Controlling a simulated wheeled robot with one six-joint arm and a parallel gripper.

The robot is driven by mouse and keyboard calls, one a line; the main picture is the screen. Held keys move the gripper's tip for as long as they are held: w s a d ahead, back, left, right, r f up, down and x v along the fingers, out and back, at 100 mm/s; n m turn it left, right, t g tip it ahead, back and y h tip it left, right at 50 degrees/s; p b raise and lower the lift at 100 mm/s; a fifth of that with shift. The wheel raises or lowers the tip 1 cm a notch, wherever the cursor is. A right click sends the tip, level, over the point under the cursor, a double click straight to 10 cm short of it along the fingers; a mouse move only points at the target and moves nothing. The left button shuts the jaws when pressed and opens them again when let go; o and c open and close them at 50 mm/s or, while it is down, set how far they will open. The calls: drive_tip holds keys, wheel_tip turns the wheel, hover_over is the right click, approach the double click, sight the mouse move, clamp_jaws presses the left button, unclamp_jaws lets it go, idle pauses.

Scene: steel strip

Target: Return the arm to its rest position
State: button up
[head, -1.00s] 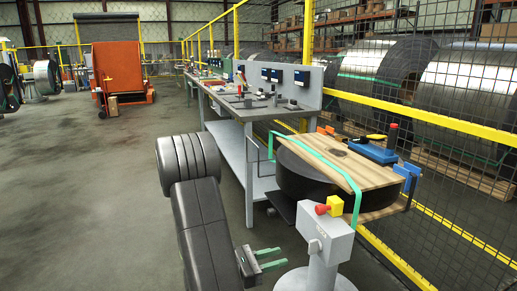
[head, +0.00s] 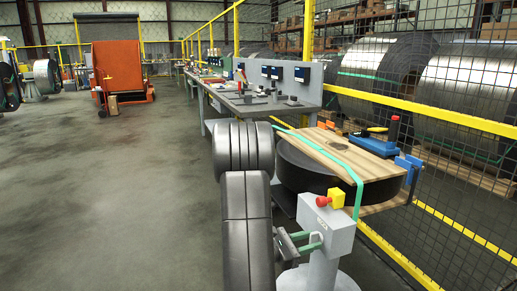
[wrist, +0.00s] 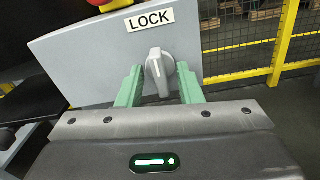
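My gripper (head: 314,241) is at the left face of the grey lock box (head: 340,238), which stands on a grey post. In the wrist view my gripper's two green fingers (wrist: 158,80) are spread, one on each side of the grey rotary knob (wrist: 158,70) under the LOCK label (wrist: 150,20). Gaps show between the knob and the fingers, so it is open and not clamped. The knob stands roughly upright, slightly tilted. My dark arm fills the lower middle of the head view.
A red button on a yellow block (head: 330,200) tops the box. Behind it a dark coil (head: 310,178) lies under a wooden board (head: 345,165) with a green strap. A long workbench (head: 262,105) and a yellow-railed mesh fence (head: 440,110) lie beyond. The floor at left is clear.

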drive_tip(key=m+b, duration=0.1)
drive_tip(key=m, duration=0.1)
drive_tip(key=m+b, duration=0.1)
drive_tip(key=b, duration=0.1)
drive_tip(key=m+b, duration=0.2)
drive_tip(key=shift+f+m, duration=0.25)
drive_tip(key=shift+m, duration=0.05)
drive_tip(key=m, duration=0.1)
drive_tip(key=m+b, duration=0.1)
drive_tip(key=shift+r+m+b, duration=0.2)
drive_tip(key=shift+m+b, duration=0.1)
drive_tip(key=shift+r, duration=0.15)
